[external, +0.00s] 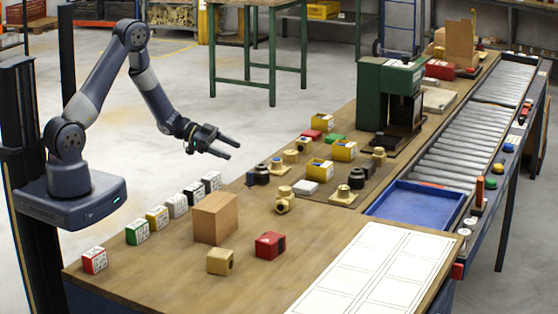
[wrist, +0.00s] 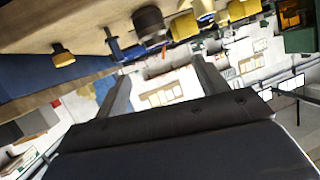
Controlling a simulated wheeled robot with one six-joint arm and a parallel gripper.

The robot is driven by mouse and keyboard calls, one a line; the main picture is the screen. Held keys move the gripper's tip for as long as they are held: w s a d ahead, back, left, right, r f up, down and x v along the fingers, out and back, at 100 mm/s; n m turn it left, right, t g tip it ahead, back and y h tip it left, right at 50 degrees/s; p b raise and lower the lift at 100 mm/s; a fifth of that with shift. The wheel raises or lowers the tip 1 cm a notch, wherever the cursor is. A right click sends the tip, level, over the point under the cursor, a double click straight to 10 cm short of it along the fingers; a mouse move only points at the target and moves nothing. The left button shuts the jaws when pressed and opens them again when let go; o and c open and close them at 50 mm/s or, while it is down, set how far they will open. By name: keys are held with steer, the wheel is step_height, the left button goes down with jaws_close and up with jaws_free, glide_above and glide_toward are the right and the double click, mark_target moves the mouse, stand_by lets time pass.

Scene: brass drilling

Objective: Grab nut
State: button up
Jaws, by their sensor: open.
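My gripper (external: 230,149) is open and empty, held in the air over the left edge of the workbench, above the table level. Its two fingers also show in the wrist view (wrist: 161,68), with nothing between them. Several brass parts stand on the bench. One brass fitting (external: 284,199) stands near the middle, apart from my gripper. Other brass pieces (external: 303,144) lie farther back. A brass block with a round hole (external: 220,261) sits at the front. I cannot tell for certain which piece is the nut.
A cardboard box (external: 215,217) and a row of small coloured boxes (external: 157,217) stand along the left side. A red block (external: 270,245) is at the front. A green drilling machine (external: 388,95) stands behind, a blue tray (external: 417,204) at right, beside the roller conveyor (external: 455,140).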

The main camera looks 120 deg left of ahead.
steer(key=a+f+m+y+b, duration=0.25)
steer(key=a+m+b, duration=0.4)
steer(key=m, duration=0.65)
steer(key=m+y+b, duration=0.3)
steer(key=m+b, duration=0.5)
steer(key=m, duration=1)
glide_toward(289, 152)
steer(key=w+a, duration=0.2)
steer(key=w, duration=0.1)
steer(key=shift+a+g+p, duration=0.15)
steer(key=shift+g+p, duration=0.15)
steer(key=shift+p, duration=0.1)
steer(key=shift+p+x, duration=0.6)
steer(key=shift+x, duration=2.1)
steer(key=shift+d+f, duration=0.15)
steer(key=shift+d, duration=0.05)
steer(key=shift+c, duration=0.4)
steer(key=c, duration=1.3)
